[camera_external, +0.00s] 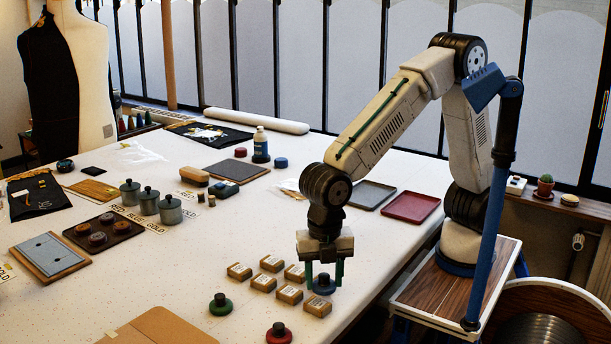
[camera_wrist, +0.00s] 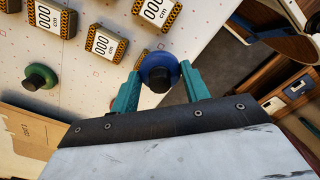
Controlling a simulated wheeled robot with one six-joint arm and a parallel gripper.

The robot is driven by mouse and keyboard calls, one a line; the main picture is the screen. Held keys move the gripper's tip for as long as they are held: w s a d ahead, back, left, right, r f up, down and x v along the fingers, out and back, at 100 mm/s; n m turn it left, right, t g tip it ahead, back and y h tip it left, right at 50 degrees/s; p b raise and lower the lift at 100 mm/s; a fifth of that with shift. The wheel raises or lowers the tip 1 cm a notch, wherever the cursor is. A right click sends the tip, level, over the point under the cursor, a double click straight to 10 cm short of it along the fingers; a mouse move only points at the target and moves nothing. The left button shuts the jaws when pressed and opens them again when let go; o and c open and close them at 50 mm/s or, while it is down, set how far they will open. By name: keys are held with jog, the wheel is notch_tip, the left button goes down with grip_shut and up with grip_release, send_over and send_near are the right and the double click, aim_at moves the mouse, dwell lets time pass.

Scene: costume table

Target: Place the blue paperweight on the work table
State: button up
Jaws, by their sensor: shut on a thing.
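The blue paperweight (camera_external: 323,286), a round disc with a dark knob, is between the green fingers of my gripper (camera_external: 325,277), close to the right edge of the white work table (camera_external: 370,262). In the wrist view the blue paperweight (camera_wrist: 158,64) sits between the two fingertips of my gripper (camera_wrist: 158,82), which are shut on its sides. It is at or just above the table surface; I cannot tell whether it touches. The fingers hide part of its sides.
Several small yellow-black boxes (camera_external: 290,293) lie just left of my gripper. A green paperweight (camera_external: 221,304) and a red paperweight (camera_external: 279,333) stand nearer the front. A red tray (camera_external: 411,207) and a grey tray (camera_external: 369,195) lie behind. The table edge drops off at the right.

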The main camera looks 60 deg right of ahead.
jog(key=shift+s+a+r, duration=0.15)
jog(key=shift+s+a, duration=0.05)
jog(key=shift+a, duration=0.3)
jog(key=shift+s+a+r, duration=0.15)
jog(key=shift+s+a, duration=0.05)
jog(key=shift+a, duration=0.25)
send_over(251, 322)
jog(key=shift+f, duration=2.45)
jog(key=shift+f, duration=0.1)
jog(key=o, duration=1.2)
